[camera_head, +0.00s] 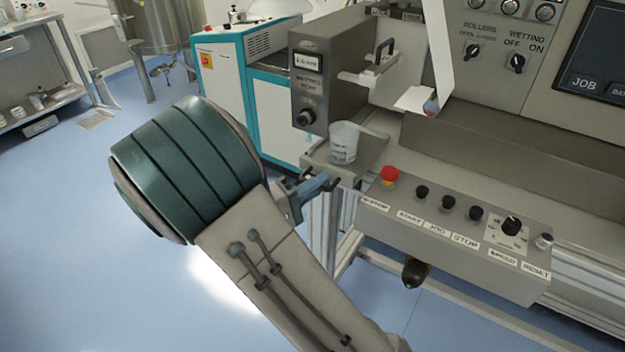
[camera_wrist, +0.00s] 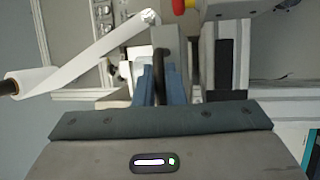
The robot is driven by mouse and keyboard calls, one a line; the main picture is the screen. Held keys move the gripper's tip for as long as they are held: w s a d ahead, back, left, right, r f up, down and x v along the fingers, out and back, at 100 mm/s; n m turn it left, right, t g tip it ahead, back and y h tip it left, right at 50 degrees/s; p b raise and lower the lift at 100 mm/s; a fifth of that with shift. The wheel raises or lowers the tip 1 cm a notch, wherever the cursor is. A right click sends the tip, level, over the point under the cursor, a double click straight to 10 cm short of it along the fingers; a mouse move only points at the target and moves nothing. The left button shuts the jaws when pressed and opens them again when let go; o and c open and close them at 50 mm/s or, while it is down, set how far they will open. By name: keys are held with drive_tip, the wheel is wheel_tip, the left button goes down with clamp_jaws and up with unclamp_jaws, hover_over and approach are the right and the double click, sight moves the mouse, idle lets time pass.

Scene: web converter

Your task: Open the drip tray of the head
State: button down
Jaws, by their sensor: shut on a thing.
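The wetting head (camera_head: 327,82) is a dark grey box with a small display and a black knob, at the upper middle of the head view. Below it is the grey drip tray (camera_head: 372,152), with a translucent beaker (camera_head: 344,143) standing upright on it. My gripper (camera_head: 322,183) is at the tray's front left edge. In the wrist view my gripper (camera_wrist: 160,75) has its two blue fingers on either side of a dark bar, the handle (camera_wrist: 160,62), and is shut on it. How far the tray is pulled out is hard to tell.
The control panel (camera_head: 455,225) with a red emergency stop button (camera_head: 389,175) juts out right of my gripper. A white web strip (camera_head: 437,55) hangs above. A teal and white cabinet (camera_head: 228,95) stands behind. Blue floor (camera_head: 60,200) is free at left.

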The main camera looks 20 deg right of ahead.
drive_tip(key=c, duration=1.5)
unclamp_jaws()
drive_tip(key=b+v, duration=0.1)
drive_tip(key=v, duration=1.2)
drive_tip(key=shift+a+f, duration=0.1)
drive_tip(key=shift+a, duration=0.25)
